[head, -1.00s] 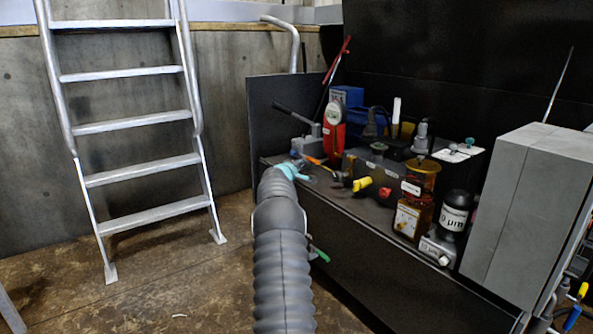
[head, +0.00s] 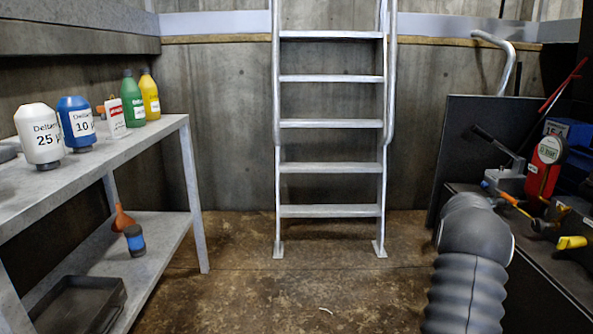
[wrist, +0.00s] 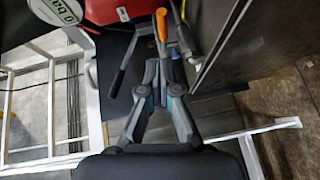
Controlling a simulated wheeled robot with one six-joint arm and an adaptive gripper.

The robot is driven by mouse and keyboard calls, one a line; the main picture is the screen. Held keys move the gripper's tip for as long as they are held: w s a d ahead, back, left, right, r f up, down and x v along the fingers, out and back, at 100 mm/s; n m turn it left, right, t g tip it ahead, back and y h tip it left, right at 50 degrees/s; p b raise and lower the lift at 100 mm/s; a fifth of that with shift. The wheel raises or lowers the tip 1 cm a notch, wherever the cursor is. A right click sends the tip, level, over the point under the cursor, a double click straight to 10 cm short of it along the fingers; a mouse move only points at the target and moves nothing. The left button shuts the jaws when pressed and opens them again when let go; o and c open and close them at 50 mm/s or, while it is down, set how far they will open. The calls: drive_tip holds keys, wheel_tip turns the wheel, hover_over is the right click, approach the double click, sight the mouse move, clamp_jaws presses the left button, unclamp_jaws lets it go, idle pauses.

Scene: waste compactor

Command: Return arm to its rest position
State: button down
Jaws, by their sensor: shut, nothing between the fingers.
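My arm in its grey ribbed sleeve (head: 468,265) reaches forward at the right of the head view, beside the dark machine. My gripper is hidden behind the sleeve there. In the wrist view my gripper (wrist: 160,68) has its fingertips together and is empty. An orange-handled tool (wrist: 161,24) shows just beyond the fingertips; I cannot tell how far off it is. The red gauge (head: 544,166) stands on the machine's top (head: 563,262) to the right of the arm.
A grey shelf unit (head: 150,150) at the left bears several bottles, including a white one (head: 38,136) and a blue one (head: 76,122). A metal ladder (head: 330,168) stands against the back wall.

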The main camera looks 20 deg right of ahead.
drive_tip(key=s+a+f+m+g+y, duration=0.1)
drive_tip(key=s+a+f+g+y, duration=0.2)
drive_tip(key=s+f, duration=0.5)
drive_tip(key=s+a+f+m+g+y, duration=0.1)
drive_tip(key=s+a+m+g+y, duration=0.15)
drive_tip(key=a, duration=0.45)
drive_tip(key=s+a+r+t+y+p, duration=0.1)
drive_tip(key=s+a+r+y+p, duration=0.2)
drive_tip(key=a, duration=1.1)
drive_tip(key=s+a+r+t+y+p, duration=0.1)
drive_tip(key=s+a+r+y, duration=0.2)
drive_tip(key=a, duration=1.1)
drive_tip(key=s+a+r+t+y+p, duration=0.15)
drive_tip(key=s+a+r, duration=0.3)
drive_tip(key=a, duration=0.95)
drive_tip(key=s+a+r+n+t+y+p, duration=0.1)
drive_tip(key=s+a+r, duration=0.3)
drive_tip(key=a, duration=0.4)
drive_tip(key=s+a+r+n+t+y+p, duration=0.1)
drive_tip(key=s+a+r+p, duration=0.3)
drive_tip(key=a, duration=0.4)
drive_tip(key=shift+s+a+r+t+y, duration=0.3)
drive_tip(key=shift+s+r+t+y, duration=0.1)
drive_tip(key=shift+r+t, duration=0.25)
